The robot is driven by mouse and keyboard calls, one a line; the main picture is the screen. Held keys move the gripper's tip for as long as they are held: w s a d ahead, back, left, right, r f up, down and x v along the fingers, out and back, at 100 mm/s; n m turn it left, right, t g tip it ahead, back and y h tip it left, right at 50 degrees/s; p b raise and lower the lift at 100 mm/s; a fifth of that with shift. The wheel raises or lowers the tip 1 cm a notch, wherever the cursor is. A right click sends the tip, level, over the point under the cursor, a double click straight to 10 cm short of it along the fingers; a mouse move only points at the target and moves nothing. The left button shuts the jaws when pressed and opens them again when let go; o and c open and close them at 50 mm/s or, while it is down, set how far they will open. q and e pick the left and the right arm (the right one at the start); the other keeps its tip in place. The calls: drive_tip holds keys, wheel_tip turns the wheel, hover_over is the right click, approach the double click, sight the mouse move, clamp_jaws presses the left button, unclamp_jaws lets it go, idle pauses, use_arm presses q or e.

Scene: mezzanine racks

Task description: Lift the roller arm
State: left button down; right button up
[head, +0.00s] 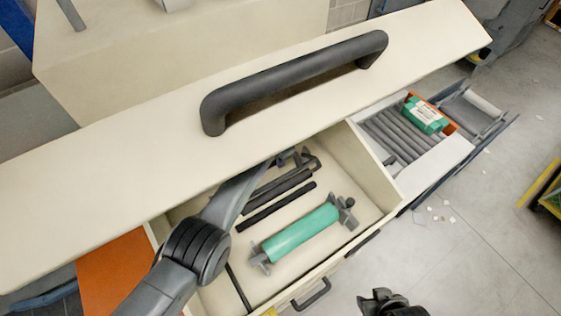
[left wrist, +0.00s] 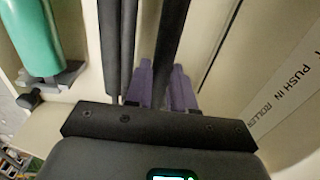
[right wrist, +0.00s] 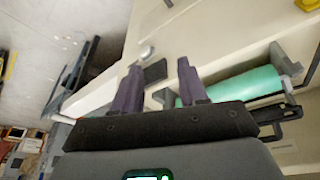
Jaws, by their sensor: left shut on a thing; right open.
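My left gripper (left wrist: 165,88) is in the open drawer (head: 372,196), its purple fingers shut on a dark bar (left wrist: 170,38), which looks like the roller arm. In the head view my left gripper (head: 286,158) is partly hidden by its own arm at the drawer's back. A second dark bar (left wrist: 111,45) runs beside the held one. A green roller (head: 300,232) with grey end brackets lies in the drawer; it also shows in the left wrist view (left wrist: 38,40). My right gripper (right wrist: 160,88) is open and empty, outside the drawer's front; the green roller (right wrist: 245,84) shows beyond it.
A cream panel with a large black handle (head: 295,80) overhangs the drawer's back. A tray of grey rollers (head: 392,135) with a green box (head: 424,115) stands at the right. An orange panel (head: 112,272) is at the left. The floor at the right is mostly clear.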

drive_tip(key=shift+f, duration=0.15)
